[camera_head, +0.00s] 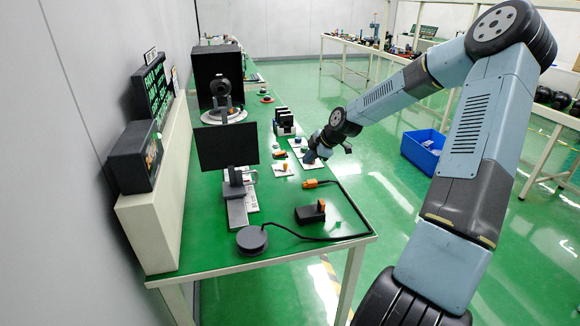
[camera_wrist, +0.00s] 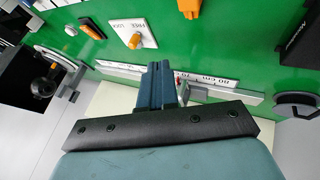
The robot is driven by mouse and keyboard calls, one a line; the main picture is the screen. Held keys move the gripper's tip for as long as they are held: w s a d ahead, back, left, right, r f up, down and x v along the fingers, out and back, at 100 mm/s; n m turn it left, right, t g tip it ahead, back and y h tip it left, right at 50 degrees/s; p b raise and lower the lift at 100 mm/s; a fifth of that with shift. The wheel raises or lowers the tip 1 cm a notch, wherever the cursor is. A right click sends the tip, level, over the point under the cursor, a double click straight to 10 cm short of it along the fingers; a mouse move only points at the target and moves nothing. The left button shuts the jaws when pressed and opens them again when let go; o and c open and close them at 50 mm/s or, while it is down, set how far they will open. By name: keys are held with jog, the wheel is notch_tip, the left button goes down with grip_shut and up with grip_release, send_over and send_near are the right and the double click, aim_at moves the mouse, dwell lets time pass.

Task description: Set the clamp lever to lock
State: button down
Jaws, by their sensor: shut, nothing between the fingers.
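The clamp lever is an orange piece (camera_wrist: 135,40) on a white plate lettered FREE and LOCK (camera_wrist: 130,28), in the upper middle of the wrist view. A small white plate with an orange part (camera_head: 283,169) on the green table in the head view appears to be the same one. The lever's exact setting is hard to tell. My gripper (camera_wrist: 160,68) is shut and empty, with its fingertips just below the plate in the wrist view, apart from the lever. In the head view my gripper (camera_head: 311,157) hangs over the table's right part, its fingers small and partly hidden by my arm.
An orange-and-black part (camera_wrist: 92,28) and an orange connector (camera_head: 311,183) lie near the plate. A dark monitor (camera_head: 227,145) stands to the left. A black block (camera_head: 310,213) and cable lie nearer.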

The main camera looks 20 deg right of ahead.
jog(key=shift+a, duration=0.15)
jog(key=x, duration=0.9)
jog(key=shift+w+a+f, duration=0.15)
jog(key=shift+a+f, duration=0.05)
jog(key=shift+f, duration=0.1)
jog(key=shift+w+f, duration=0.1)
jog(key=shift+w, duration=1.95)
jog(key=shift+w+a, duration=0.1)
jog(key=shift+a, duration=0.2)
